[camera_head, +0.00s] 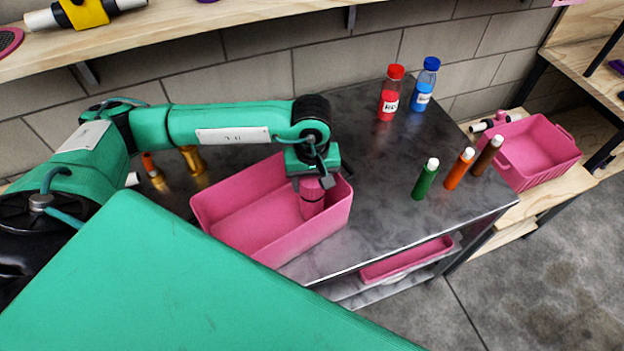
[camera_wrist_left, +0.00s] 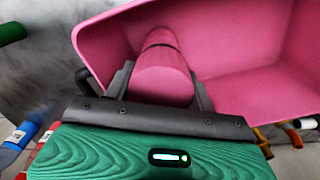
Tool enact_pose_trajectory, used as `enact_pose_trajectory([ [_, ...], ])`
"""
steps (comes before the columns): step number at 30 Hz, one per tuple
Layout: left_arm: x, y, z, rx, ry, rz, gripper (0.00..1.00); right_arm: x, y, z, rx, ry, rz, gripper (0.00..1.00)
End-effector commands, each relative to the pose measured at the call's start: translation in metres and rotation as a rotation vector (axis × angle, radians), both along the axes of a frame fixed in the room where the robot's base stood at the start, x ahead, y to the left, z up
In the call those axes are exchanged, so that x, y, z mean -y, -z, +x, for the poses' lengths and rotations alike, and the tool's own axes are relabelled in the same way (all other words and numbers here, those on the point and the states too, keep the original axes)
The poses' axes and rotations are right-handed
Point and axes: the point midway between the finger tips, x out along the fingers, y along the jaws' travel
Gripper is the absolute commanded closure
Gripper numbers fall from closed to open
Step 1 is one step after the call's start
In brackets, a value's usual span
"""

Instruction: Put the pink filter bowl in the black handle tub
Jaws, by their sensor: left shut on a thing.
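The pink filter bowl (camera_head: 312,203) is a pink cylinder with a darker band; it also shows in the left wrist view (camera_wrist_left: 163,72). My left gripper (camera_head: 312,182) is shut on its upper end and holds it upright within the right end of a long pink tub (camera_head: 232,217). In the left wrist view this tub (camera_wrist_left: 245,40) has a dark handle (camera_wrist_left: 88,82) at its near left end. Whether the bowl touches the tub floor cannot be told. My right gripper is not in view.
The tub stands on a dark metal table (camera_head: 375,205). Red (camera_head: 391,92) and blue (camera_head: 425,84) bottles stand at the back. Green (camera_head: 425,179), orange (camera_head: 459,168) and brown (camera_head: 487,156) bottles stand at the right. Another pink tub (camera_head: 535,150) sits on a wooden shelf beyond.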

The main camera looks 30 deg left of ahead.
Motion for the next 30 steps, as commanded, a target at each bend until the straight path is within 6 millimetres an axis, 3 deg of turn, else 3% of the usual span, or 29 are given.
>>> enact_pose_trajectory([
  [3,0.000,0.004,0.000,0.001,0.000,0.000,0.83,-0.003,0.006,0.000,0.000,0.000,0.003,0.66],
  [4,0.000,0.002,0.000,0.000,0.000,0.000,0.39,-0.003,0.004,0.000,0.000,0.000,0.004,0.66],
  [6,0.000,0.002,0.000,0.000,0.000,0.000,0.25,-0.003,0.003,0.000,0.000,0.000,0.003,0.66],
  [7,0.000,0.002,0.000,0.000,0.000,0.000,0.23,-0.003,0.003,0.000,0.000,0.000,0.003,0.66],
  [20,0.000,-0.006,0.001,0.003,0.000,0.000,0.23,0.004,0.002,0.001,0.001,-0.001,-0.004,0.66],
  [30,0.000,-0.076,0.000,0.005,0.001,0.000,0.23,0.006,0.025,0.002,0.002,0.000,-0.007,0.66],
])
